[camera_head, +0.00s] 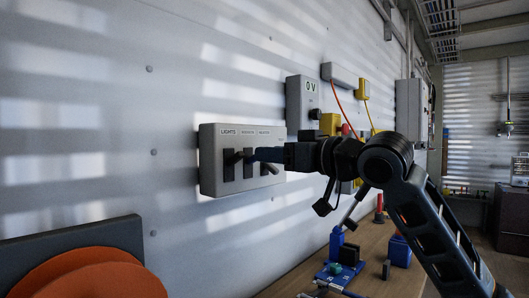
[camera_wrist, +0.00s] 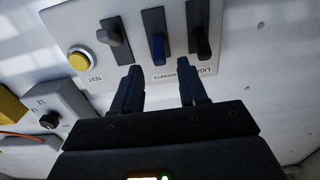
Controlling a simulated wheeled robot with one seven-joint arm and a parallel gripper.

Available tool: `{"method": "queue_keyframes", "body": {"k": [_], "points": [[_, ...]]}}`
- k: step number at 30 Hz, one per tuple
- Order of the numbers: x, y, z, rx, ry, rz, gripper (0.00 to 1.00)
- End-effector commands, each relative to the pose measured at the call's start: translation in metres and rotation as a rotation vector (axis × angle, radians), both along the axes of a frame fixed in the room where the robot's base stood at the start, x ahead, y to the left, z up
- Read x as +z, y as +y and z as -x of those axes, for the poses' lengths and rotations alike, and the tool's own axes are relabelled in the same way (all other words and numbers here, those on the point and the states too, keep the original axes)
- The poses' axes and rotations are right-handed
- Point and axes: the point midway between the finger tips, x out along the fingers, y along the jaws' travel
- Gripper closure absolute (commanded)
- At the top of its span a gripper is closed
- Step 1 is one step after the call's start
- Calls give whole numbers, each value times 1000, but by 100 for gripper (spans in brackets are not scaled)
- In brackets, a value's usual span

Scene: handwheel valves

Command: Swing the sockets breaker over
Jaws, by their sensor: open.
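The grey breaker panel (camera_head: 210,180) is on the wall, left of centre in the head view, with three levers in dark slots. In the wrist view the panel (camera_wrist: 83,22) appears upside down. The sockets breaker (camera_wrist: 157,48) is the middle one, with a blue lever, its label below it. My gripper (camera_wrist: 159,68) is open and empty, its fingertips just short of the blue lever, one to each side. In the head view my gripper (camera_head: 256,155) is in front of the panel's middle and hides the sockets lever. Whether the fingers touch it I cannot tell.
The dark lights lever (camera_wrist: 200,42) is close on the right in the wrist view; a grey lever (camera_wrist: 114,32) and yellow test button (camera_wrist: 79,60) are on the left. A grey 0 V box (camera_head: 302,98) is beside the panel. A wooden bench (camera_head: 372,275) is below.

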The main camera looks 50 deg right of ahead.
Motion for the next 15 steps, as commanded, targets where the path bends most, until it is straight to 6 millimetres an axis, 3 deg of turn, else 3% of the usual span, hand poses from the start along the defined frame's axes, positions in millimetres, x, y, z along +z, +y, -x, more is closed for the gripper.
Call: {"method": "queue_keyframes", "body": {"k": [6, 15], "points": [[0, 1, -25, 0, 0, 0, 57], [0, 2, -30, 0, -2, 0, 57]]}}
